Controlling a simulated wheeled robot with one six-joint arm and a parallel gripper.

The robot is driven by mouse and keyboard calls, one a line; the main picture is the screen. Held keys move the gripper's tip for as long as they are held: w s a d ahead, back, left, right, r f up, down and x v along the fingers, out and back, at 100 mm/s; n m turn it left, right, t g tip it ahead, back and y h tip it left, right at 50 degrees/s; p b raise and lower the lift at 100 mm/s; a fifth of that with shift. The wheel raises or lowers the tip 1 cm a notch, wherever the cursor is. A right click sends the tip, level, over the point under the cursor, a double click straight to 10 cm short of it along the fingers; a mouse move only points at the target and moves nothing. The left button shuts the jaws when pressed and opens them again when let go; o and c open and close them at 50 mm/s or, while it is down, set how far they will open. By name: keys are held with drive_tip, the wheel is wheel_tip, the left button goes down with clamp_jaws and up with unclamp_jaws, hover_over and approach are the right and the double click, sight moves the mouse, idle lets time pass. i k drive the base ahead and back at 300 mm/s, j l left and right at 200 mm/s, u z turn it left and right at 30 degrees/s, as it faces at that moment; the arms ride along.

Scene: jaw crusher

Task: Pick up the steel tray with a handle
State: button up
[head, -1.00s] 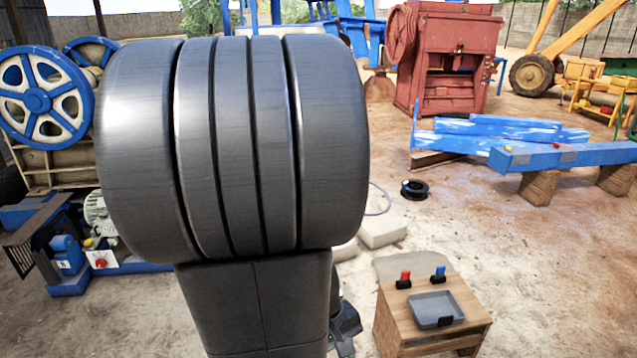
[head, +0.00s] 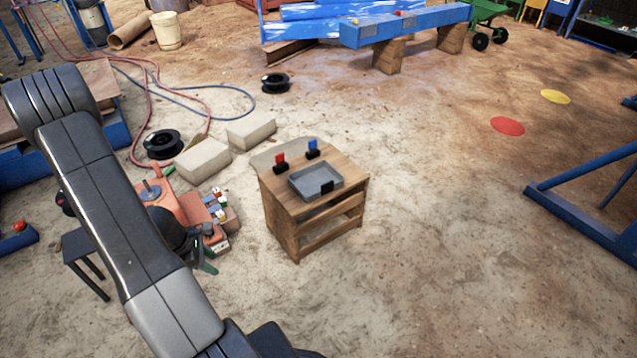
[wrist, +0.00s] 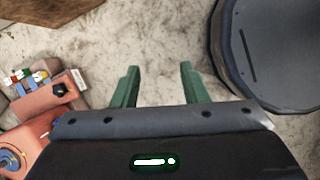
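The steel tray (head: 308,189) is a shallow grey rectangular tray with a black handle (head: 327,187) on its near side. It lies on a small wooden stand (head: 285,208) near the middle of the head view. The tray is not visible in the wrist view. My gripper (head: 207,257) is low at the left of the stand in the head view, apart from the tray and partly hidden by my arm. In the wrist view, my gripper (wrist: 159,70) shows two green fingers spread apart, with bare ground between them.
A red-topped item (head: 280,161) and a blue-topped item (head: 312,148) stand behind the tray. An orange machine (head: 172,203) with small blocks is close to my gripper. Pale blocks (head: 202,160), black spools (head: 163,143) and hoses lie behind. Ground right of the stand is clear.

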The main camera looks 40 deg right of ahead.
sight(313, 181)
drive_tip(key=i+l+u, duration=0.1)
drive_tip(key=l+u, duration=0.15)
drive_tip(key=l, duration=1.25)
drive_tip(key=l+u, duration=0.25)
drive_tip(key=l, duration=1.25)
